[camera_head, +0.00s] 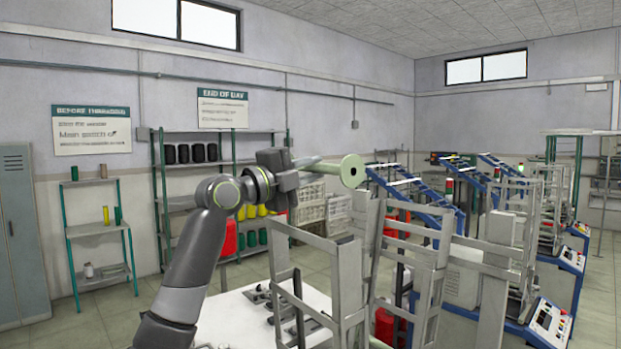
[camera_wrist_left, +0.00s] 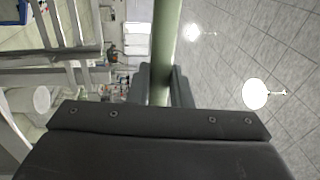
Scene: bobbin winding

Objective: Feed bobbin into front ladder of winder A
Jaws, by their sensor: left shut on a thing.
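My left gripper (camera_head: 296,168) is shut on a pale green bobbin (camera_head: 353,171) and holds it up in the air, its flanged end pointing right. In the left wrist view the bobbin's green shaft (camera_wrist_left: 166,40) runs up from between the dark fingers (camera_wrist_left: 166,88). Grey upright ladder frames (camera_head: 345,295) stand in the foreground, below and to the right of the bobbin. I cannot tell which frame is the front ladder of winder A. My right gripper is not in view.
A white table (camera_head: 240,316) with dark parts on it lies below my arm. Blue-sided winders (camera_head: 548,322) with control panels stand at right. A green shelf (camera_head: 178,200) with several spools is against the back wall. The air around the bobbin looks clear.

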